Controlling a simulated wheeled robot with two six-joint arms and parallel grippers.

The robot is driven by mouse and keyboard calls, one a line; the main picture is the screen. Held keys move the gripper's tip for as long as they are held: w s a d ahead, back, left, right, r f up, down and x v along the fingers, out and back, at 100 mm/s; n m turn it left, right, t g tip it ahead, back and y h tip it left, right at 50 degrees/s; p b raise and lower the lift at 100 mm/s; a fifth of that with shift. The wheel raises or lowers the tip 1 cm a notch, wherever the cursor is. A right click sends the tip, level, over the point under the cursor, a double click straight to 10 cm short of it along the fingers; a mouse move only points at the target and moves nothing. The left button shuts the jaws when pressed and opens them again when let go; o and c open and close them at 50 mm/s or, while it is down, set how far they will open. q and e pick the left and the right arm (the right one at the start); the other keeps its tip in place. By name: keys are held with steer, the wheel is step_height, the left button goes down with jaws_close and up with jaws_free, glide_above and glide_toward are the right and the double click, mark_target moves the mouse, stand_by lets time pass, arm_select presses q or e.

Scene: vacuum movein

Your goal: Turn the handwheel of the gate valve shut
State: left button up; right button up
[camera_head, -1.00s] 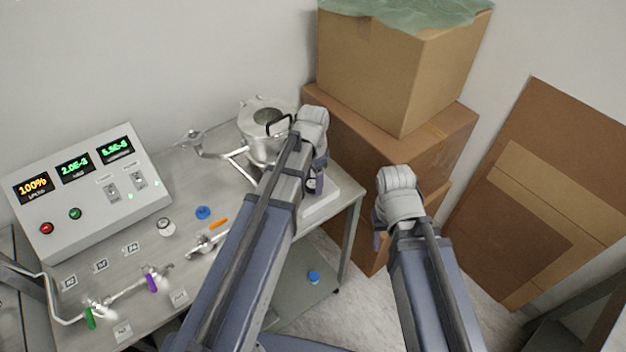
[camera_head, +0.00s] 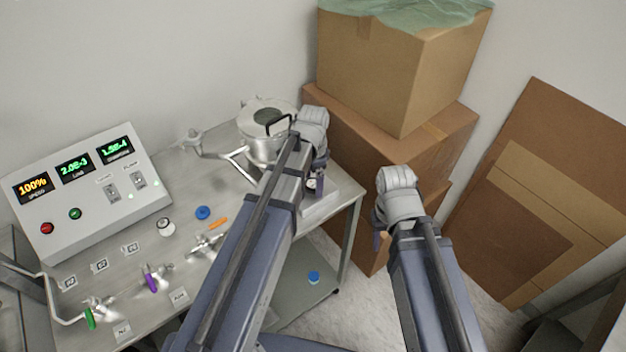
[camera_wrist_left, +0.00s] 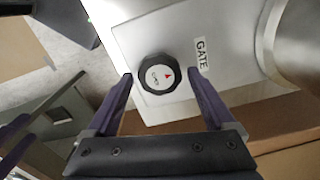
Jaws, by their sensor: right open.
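The gate valve's handwheel is a round black knob with a white face, a red mark and dark lettering (camera_wrist_left: 158,74). It sits on a pale block labelled GATE (camera_wrist_left: 201,52). My left gripper (camera_wrist_left: 161,76) is open, with one purple finger to each side of the knob in the left wrist view and a narrow gap at each side. In the head view the handwheel (camera_head: 311,184) is partly hidden by my left gripper (camera_head: 317,177). My right gripper (camera_head: 378,240) is open, mostly hidden by its own wrist, and well away from the valve.
A steel chamber (camera_head: 263,145) stands beside the valve. A control panel with displays (camera_head: 85,185), small valves with purple (camera_head: 151,282) and green (camera_head: 90,318) handles, and a blue cap (camera_head: 203,212) are on the bench. Cardboard boxes (camera_head: 395,80) stand behind my right arm.

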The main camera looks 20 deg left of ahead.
mark_target(313, 184)
arm_select(q)
steer(key=shift+o, duration=0.5)
steer(key=shift+r, duration=0.15)
step_height(313, 184, up, 8)
steer(key=p, duration=0.8)
steer(key=shift+f, duration=0.2)
